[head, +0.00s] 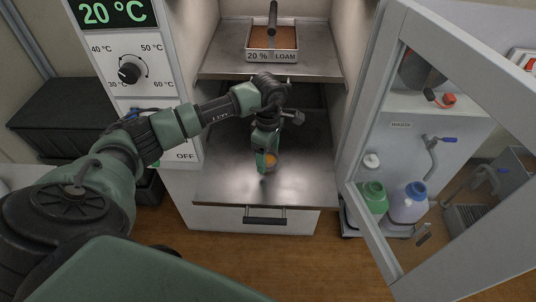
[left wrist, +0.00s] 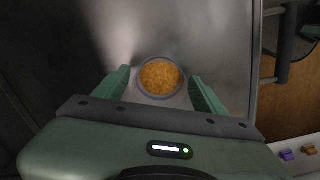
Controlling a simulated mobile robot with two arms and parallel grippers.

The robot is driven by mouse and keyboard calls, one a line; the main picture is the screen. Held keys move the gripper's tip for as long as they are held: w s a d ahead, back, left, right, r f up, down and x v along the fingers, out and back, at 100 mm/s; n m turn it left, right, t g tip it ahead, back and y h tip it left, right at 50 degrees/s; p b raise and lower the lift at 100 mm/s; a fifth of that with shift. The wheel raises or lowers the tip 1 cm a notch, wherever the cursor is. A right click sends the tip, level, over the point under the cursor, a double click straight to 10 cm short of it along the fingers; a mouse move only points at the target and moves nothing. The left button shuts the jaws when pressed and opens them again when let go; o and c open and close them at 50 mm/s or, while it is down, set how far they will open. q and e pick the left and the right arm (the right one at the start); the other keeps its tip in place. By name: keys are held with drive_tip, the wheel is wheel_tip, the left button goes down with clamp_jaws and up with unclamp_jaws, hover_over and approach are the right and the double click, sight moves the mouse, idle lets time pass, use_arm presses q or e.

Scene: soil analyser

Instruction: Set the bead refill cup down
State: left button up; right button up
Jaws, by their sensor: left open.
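The bead refill cup (head: 271,160) is a small round cup of orange beads standing on the lower metal shelf (head: 220,185) of the cabinet. In the left wrist view the cup (left wrist: 160,77) lies between the tips of my left gripper (left wrist: 160,90), with a visible gap on each side. My left gripper (head: 266,158) is open around the cup, pointing down at the shelf. The cup is partly hidden by a finger in the head view. My right gripper is not in view.
A tray labelled 20 % LOAM (head: 272,42) stands on the upper shelf, above my left arm. The lower shelf is bare around the cup.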

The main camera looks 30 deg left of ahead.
use_arm(q)
drive_tip(key=shift+r, duration=0.3)
wheel_tip(320, 180, up, 12)
drive_tip(key=b, duration=0.1)
drive_tip(key=shift+f, duration=0.15)
idle(0.3)
